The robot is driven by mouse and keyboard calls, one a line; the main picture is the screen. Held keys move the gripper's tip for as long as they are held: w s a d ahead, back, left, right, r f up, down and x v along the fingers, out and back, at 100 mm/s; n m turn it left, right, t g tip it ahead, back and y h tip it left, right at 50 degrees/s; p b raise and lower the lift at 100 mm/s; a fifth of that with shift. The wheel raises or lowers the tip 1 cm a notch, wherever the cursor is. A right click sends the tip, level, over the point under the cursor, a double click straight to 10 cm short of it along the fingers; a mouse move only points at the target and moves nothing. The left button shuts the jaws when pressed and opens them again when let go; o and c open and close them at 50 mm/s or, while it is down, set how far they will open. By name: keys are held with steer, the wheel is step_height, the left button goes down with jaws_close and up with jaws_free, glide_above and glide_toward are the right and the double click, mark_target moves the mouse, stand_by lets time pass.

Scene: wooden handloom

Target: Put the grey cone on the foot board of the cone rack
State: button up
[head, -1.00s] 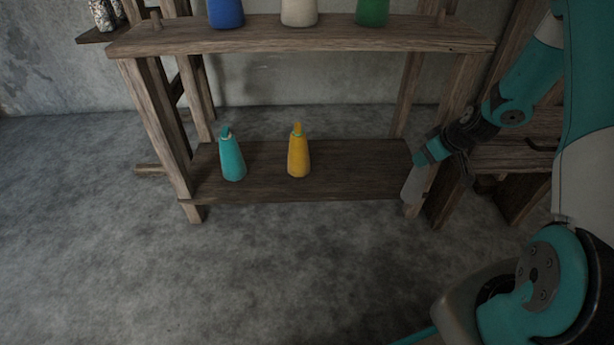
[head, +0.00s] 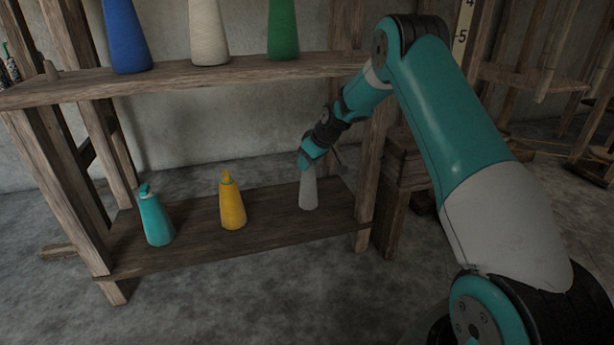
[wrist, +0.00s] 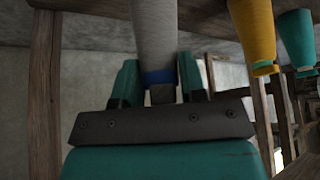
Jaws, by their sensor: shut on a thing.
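The grey cone (head: 308,191) is upright at the right part of the foot board (head: 275,230) of the cone rack. Its base appears to meet the board, though a small gap cannot be ruled out. My gripper (head: 308,166) is shut on the cone's narrow top from above. In the wrist view the grey cone (wrist: 155,35) sits between the two teal fingers (wrist: 160,85), with a blue band near its tip. A yellow cone (head: 232,205) and a teal cone (head: 156,220) stand on the same board to the left.
The upper shelf (head: 190,80) holds a blue cone (head: 126,40), a cream cone (head: 209,35) and a green cone (head: 283,30). The rack's right post (head: 368,190) is close beside my gripper. A wooden bench (head: 400,165) stands right of it.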

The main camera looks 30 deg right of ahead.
mark_target(308, 183)
steer(key=shift+w+a+f+b, duration=0.1)
steer(key=shift+w+f+b, duration=0.1)
steer(key=shift+f+b, duration=0.2)
step_height(308, 183, down, 3)
steer(key=b, duration=0.2)
steer(key=shift+r+b, duration=0.15)
steer(key=shift+b, duration=0.2)
steer(key=o, duration=1.2)
steer(key=shift+c, duration=0.2)
